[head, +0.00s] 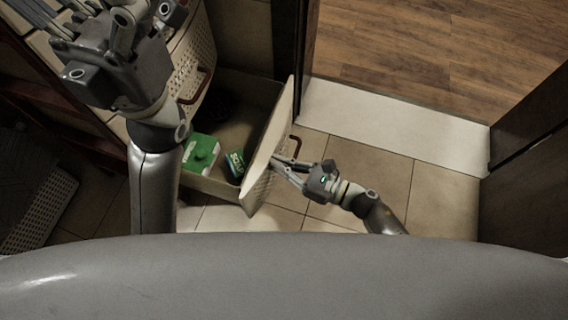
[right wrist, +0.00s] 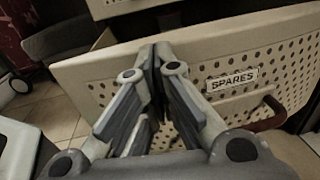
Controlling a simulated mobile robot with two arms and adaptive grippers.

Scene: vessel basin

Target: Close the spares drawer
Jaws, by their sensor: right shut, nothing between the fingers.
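The spares drawer stands pulled out, with its pale perforated front (head: 268,145) at the middle of the head view. In the right wrist view the same front (right wrist: 215,55) carries a "SPARES" label (right wrist: 232,80) and a brown handle (right wrist: 268,115). A green box (head: 200,152) and a green and dark item (head: 235,164) lie inside. My right gripper (head: 276,161) is shut and empty, its fingertips (right wrist: 156,52) at the outer face of the front, left of the label; contact is not certain. My left gripper (head: 68,22) is raised at the upper left, away from the drawer front.
Another perforated drawer front with a red-brown handle (head: 196,86) stands beside the open drawer. A pale threshold (head: 390,120) leads to a wooden floor (head: 450,45). Tiled floor (head: 440,195) is clear at right. A dark door panel (head: 535,125) stands at far right.

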